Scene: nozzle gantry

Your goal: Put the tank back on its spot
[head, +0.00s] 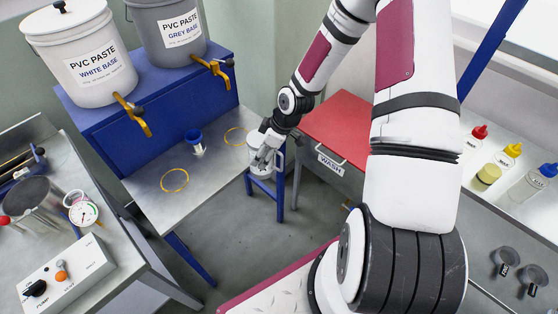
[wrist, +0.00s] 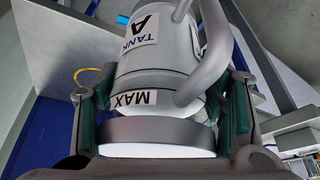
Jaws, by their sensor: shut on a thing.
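The grey tank (wrist: 150,70) fills the middle of the wrist view, with "TANK A" and "MAX" labels and a curved handle on its right. My gripper (wrist: 165,115) is shut on it, with a green-lined finger on each side. In the head view, my gripper (head: 265,150) holds the tank (head: 260,171) by the right edge of the metal table, close to the right yellow ring. The left yellow ring (head: 174,180) and the right yellow ring (head: 235,136) are marked on the table, and both look empty. I cannot tell the tank's exact height.
A small blue-topped cup (head: 195,142) stands between the rings. Behind are a white bucket (head: 80,55) and a grey bucket (head: 166,30) with yellow taps (head: 135,115) jutting over the table. A red WASH bench (head: 345,125) is to the right. A pump box (head: 65,272) is at left.

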